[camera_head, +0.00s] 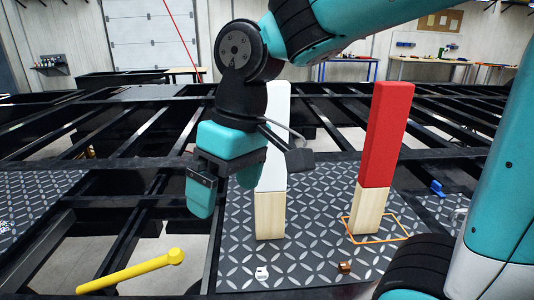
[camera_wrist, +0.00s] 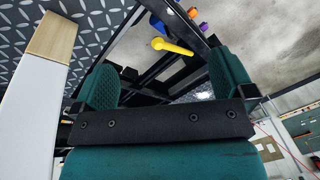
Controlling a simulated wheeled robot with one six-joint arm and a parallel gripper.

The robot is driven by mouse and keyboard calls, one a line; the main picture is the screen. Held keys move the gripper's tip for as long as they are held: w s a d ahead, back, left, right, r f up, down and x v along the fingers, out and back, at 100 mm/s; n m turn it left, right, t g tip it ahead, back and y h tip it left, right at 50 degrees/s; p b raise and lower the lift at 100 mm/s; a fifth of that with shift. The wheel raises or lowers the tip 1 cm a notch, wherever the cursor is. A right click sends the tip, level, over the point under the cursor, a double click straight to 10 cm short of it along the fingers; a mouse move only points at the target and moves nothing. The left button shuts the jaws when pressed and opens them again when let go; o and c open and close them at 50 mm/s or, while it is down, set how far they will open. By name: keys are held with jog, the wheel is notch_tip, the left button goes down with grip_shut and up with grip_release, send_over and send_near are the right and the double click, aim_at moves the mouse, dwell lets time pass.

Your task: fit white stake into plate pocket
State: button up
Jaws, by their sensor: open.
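The white stake (camera_head: 276,140) has a white upper part and a bare wood lower end. It stands upright on the patterned metal plate (camera_head: 310,262), partly hidden behind my gripper. My gripper (camera_head: 224,186) points down just left of the stake with its fingers apart and nothing between them. In the wrist view the white stake (camera_wrist: 30,110) runs along the left edge, outside the open fingers (camera_wrist: 163,72). A red stake (camera_head: 386,135) with a wood lower end stands upright to the right, at an orange square outline (camera_head: 397,240) on the plate. I cannot tell which pocket the white stake's foot is in.
A yellow bar-like tool (camera_head: 130,271) lies over the open frame at the lower left. Black beams with open gaps surround the plate. A small white item (camera_head: 262,272), a brown item (camera_head: 344,267) and a blue item (camera_head: 437,188) lie nearby.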

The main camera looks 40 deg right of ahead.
jog(key=w+d+r+m+h+p, duration=0.1)
jog(key=w+d+r+m+p, duration=0.5)
jog(key=d+r, duration=0.55)
jog(key=w+d+r+m+h+p, duration=0.2)
jog(key=w+d+r+m+p, duration=0.45)
jog(key=r, duration=0.85)
jog(key=shift+n+g, duration=0.3)
jog(key=shift+n, duration=0.45)
jog(key=f, duration=0.4)
jog(key=w+f, duration=0.1)
jog(key=f, duration=0.3)
jog(key=d+f, duration=0.1)
jog(key=f, duration=0.2)
jog(key=shift+w+f, duration=0.15)
jog(key=shift+f, duration=0.25)
jog(key=shift+f+p, duration=0.6)
jog(key=shift+p, duration=0.15)
jog(key=f, duration=0.1)
jog(key=f+p, duration=0.1)
jog(key=f, duration=0.2)
jog(key=shift+a+f+p, duration=0.15)
jog(key=shift+a+p, duration=0.1)
jog(key=shift+p, duration=0.05)
jog(key=c, duration=1.5)
